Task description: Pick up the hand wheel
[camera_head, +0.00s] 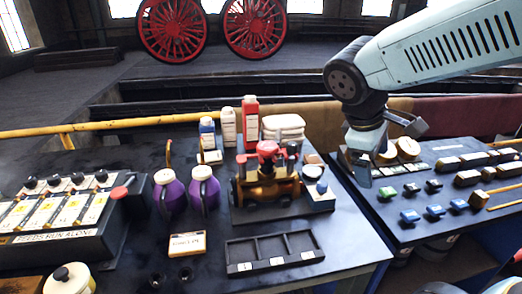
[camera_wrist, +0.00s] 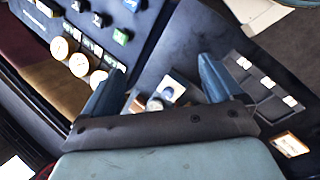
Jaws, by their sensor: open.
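A red part that looks like the hand wheel (camera_head: 267,147) sits on top of a brass valve body (camera_head: 268,188) on the dark bench, near the middle of the head view. Its exact shape is hard to tell at this size. My gripper (camera_head: 388,150) is to the right of it, above the right-hand bench near the gap between the benches. In the wrist view my gripper (camera_wrist: 162,66) has its two blue-grey fingers spread apart with nothing between them. I cannot make out the hand wheel in the wrist view.
Two purple jugs (camera_head: 187,193) stand left of the valve, with bottles (camera_head: 229,127) behind it. A dark compartment tray (camera_head: 243,254) lies in front. Round dials (camera_head: 408,148) and small blue and green parts (camera_head: 410,216) occupy the right bench. A yellow rail (camera_head: 100,128) runs behind.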

